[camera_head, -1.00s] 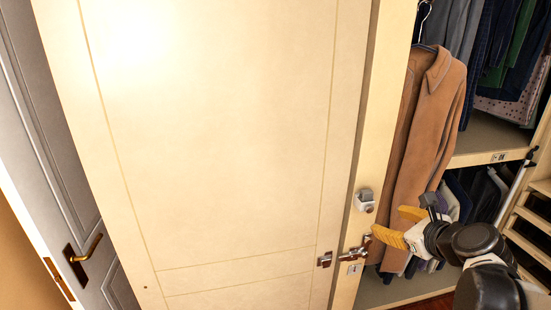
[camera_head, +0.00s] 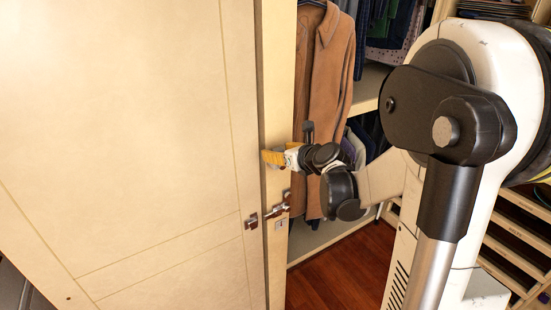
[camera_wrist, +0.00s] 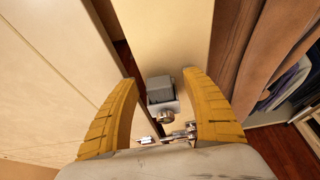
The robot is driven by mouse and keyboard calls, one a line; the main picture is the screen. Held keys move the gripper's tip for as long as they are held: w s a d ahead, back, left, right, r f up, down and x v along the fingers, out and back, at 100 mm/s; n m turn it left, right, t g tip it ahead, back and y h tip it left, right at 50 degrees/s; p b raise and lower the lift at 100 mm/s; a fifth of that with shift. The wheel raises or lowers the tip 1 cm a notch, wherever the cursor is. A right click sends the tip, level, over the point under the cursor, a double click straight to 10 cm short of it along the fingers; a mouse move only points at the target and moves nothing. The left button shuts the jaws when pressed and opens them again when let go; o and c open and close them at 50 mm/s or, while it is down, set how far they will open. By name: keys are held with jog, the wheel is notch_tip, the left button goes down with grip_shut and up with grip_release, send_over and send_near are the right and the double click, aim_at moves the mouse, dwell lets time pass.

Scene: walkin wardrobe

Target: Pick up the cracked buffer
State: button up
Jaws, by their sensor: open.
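A small grey block in a pale bracket, with a round metal knob below, is mounted on the cream door's edge; I take it as the buffer (camera_wrist: 161,91). Any crack is too small to tell. My gripper (camera_wrist: 158,78) has two yellow fingers, open, one on each side of the buffer in the wrist view. Clear gaps show between both fingers and it. How deep the fingers reach around it I cannot tell. In the head view my gripper (camera_head: 270,158) is at the door edge and hides the buffer.
The cream door (camera_head: 130,150) fills the left. A metal latch (camera_head: 277,209) sits on its edge, just below my gripper. A brown coat (camera_head: 322,70) hangs close to the right of the door. Shelves with clothes stand behind, above a dark red wooden floor (camera_head: 340,275).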

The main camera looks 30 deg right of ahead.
jog(key=shift+w+f, duration=0.1)
jog(key=shift+w, duration=0.15)
jog(key=shift+s, duration=0.1)
jog(key=c, duration=1.1)
